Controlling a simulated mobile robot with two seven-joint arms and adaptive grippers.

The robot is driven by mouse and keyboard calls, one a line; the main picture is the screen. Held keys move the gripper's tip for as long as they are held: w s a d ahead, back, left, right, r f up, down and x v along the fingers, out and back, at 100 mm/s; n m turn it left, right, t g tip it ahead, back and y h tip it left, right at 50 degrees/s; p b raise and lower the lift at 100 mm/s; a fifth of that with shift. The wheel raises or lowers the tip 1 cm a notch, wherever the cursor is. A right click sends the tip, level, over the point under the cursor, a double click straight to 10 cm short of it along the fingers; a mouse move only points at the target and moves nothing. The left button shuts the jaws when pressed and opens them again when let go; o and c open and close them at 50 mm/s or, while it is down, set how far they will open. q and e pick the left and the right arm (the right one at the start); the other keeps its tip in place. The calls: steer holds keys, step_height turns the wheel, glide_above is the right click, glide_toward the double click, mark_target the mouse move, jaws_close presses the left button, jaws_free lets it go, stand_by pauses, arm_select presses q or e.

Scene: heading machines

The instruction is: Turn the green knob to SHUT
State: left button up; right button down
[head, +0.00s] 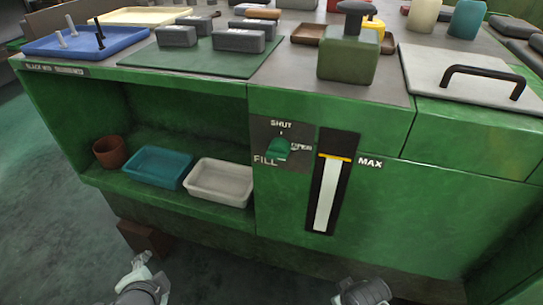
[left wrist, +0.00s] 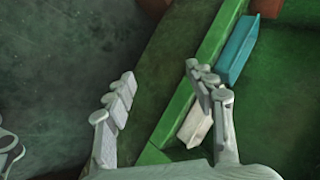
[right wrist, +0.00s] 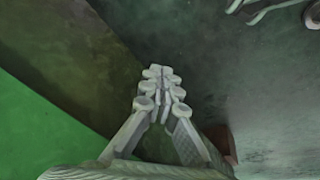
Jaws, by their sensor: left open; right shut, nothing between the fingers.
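The green knob (head: 278,149) is on a dark plate on the front of the green cabinet. SHUT is printed above it, FILL at its lower left, and a small, partly covered label is at its right. My left gripper (head: 141,264) is low in front of the cabinet, left of and well below the knob. In the left wrist view it is open and empty (left wrist: 160,76). My right gripper shows in the right wrist view (right wrist: 160,74) with its fingertips together and empty. Neither touches the knob.
A level gauge (head: 328,190) marked MAX is just right of the knob. The open shelf at left holds a brown pot (head: 110,152), a teal tray (head: 158,168) and a white tray (head: 221,182). A green bottle (head: 347,62) stands on the worktop above.

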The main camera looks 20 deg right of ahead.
arm_select(q)
steer(key=w+d+r+m+t+h, duration=0.3)
steer(key=w+d+r+m+t, duration=0.1)
steer(key=d+r+m, duration=0.7)
steer(key=m+t+h+p, duration=0.15)
steer(key=m+h, duration=0.65)
steer(key=m, duration=1)
glide_toward(276, 159)
steer(key=x, duration=0.3)
steer(key=shift+t, duration=0.25)
steer(key=x, duration=0.5)
steer(key=shift+w+d+f, duration=0.1)
steer(key=shift+w+d, duration=0.35)
steer(key=shift+w, duration=0.1)
steer(key=shift+w+d, duration=0.1)
steer(key=shift+w, duration=0.1)
arm_select(e)
steer(key=f, duration=0.3)
steer(key=s+f, duration=0.1)
steer(key=f, duration=0.1)
steer(key=shift+d, duration=0.2)
steer(key=shift+w, duration=0.1)
